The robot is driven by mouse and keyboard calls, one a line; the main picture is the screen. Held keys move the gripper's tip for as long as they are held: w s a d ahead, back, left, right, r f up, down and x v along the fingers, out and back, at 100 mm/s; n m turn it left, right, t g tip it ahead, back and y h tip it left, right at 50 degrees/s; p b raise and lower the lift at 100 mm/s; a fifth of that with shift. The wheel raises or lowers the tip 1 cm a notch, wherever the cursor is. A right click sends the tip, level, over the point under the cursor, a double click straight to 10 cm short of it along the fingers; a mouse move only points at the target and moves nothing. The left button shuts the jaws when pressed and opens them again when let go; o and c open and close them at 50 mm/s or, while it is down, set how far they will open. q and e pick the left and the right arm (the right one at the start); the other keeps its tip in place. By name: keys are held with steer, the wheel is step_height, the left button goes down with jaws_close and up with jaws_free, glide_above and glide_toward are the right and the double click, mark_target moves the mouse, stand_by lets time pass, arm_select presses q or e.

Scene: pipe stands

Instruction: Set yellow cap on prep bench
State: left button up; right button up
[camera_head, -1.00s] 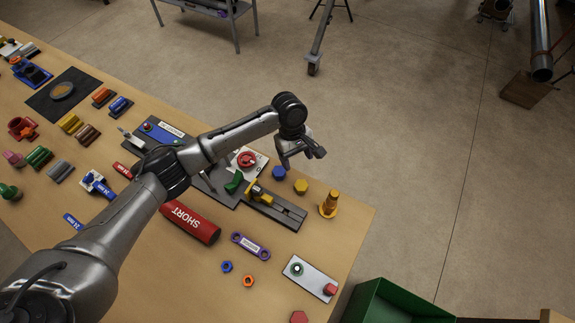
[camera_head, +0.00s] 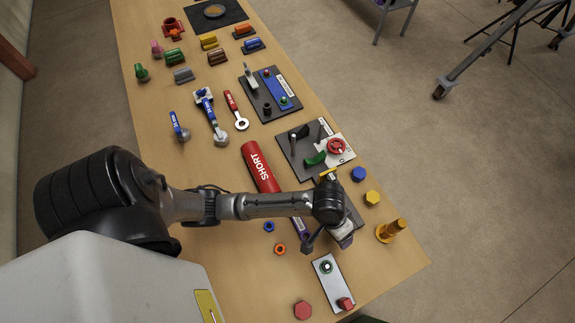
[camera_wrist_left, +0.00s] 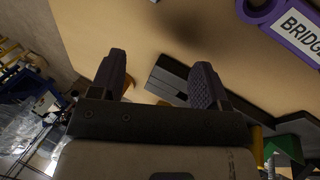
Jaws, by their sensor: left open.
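A yellow hexagonal cap (camera_head: 372,198) lies on the wooden bench top near its right edge in the head view, beside a blue hexagonal cap (camera_head: 358,174). My left gripper (camera_head: 328,238) is over the bench, left of and in front of the yellow cap, apart from it. In the left wrist view, its two purple-padded fingers (camera_wrist_left: 158,80) are spread with nothing between them; a dark slotted rail (camera_wrist_left: 170,82) lies beyond. The yellow cap is not identifiable there. My right gripper is not in view. I cannot tell which surface is the prep bench.
A tall yellow stepped fitting (camera_head: 391,230) stands near the bench edge. A purple BRIDGE link (camera_wrist_left: 285,28) shows in the wrist view.

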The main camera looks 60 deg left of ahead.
arm_select(q)
steer(key=s+a, duration=0.1)
steer(key=s, duration=0.2)
steer(key=s+a+m+t+y, duration=0.1)
steer(key=s+a, duration=0.1)
steer(key=s, duration=0.1)
steer(key=s+a+m, duration=0.1)
steer(key=s, duration=0.1)
steer(key=shift+s+a+r+y, duration=0.2)
steer(key=shift+s+r+y, duration=0.1)
steer(key=shift+s, duration=0.1)
steer(key=s+a, duration=0.2)
steer(key=s+a+r+m+y, duration=0.1)
steer(key=s+a, duration=0.1)
steer(key=s+a+r+t+y, duration=0.1)
steer(key=s, duration=0.1)
steer(key=shift+s+a, duration=0.15)
steer(key=shift+a, duration=0.25)
